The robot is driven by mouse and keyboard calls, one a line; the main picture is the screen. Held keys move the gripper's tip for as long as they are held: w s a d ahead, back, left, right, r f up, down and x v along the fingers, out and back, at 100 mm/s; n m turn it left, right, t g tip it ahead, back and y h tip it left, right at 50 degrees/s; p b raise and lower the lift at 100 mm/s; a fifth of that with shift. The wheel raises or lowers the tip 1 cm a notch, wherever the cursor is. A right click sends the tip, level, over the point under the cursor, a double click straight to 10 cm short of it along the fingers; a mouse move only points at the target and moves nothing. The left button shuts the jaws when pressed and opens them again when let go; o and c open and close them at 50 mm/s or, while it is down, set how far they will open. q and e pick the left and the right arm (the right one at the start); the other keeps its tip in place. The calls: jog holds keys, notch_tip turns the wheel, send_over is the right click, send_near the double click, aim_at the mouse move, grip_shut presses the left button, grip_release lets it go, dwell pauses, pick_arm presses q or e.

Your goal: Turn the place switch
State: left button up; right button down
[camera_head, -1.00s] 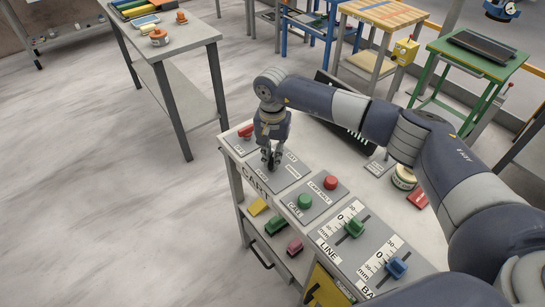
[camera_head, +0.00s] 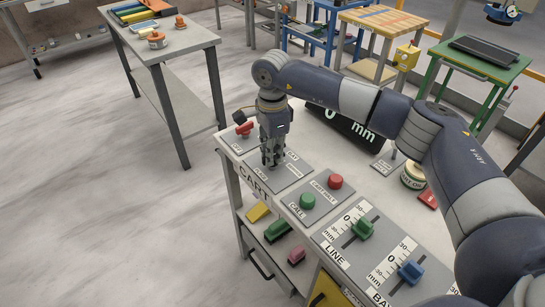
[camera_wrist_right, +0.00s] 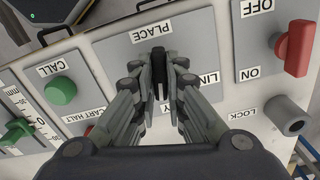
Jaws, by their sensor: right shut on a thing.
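The place switch (camera_wrist_right: 158,58) is a dark knob on a grey plate (camera_wrist_right: 203,32) labelled PLACE, seen upside down in the wrist view. My right gripper (camera_head: 270,163) points down over this plate at the left end of the console. In the wrist view the right gripper's fingers (camera_wrist_right: 161,88) are shut on the knob, one on each side. The knob's narrow end points toward the PLACE label. The fingers partly cover the LINE label and other lettering. In the head view the gripper hides the knob. My left gripper is not in view.
A red ON/OFF switch (camera_wrist_right: 294,46) and a LOCK cylinder (camera_wrist_right: 285,121) flank the plate. Green (camera_head: 307,201) and red (camera_head: 335,181) buttons and green (camera_head: 362,229) and blue (camera_head: 410,271) sliders lie nearer. A black display (camera_head: 335,126) reading "0 mm" stands behind my arm.

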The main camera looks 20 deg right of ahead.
jog(key=m+b, duration=0.1)
jog(key=m, duration=0.2)
jog(key=shift+m+b, duration=0.65)
jog(key=shift+m, duration=0.95)
jog(key=shift+r, duration=0.1)
jog(key=c, duration=1.6)
grip_release()
jog(key=shift+c, duration=0.2)
notch_tip(320, 180, up, 12)
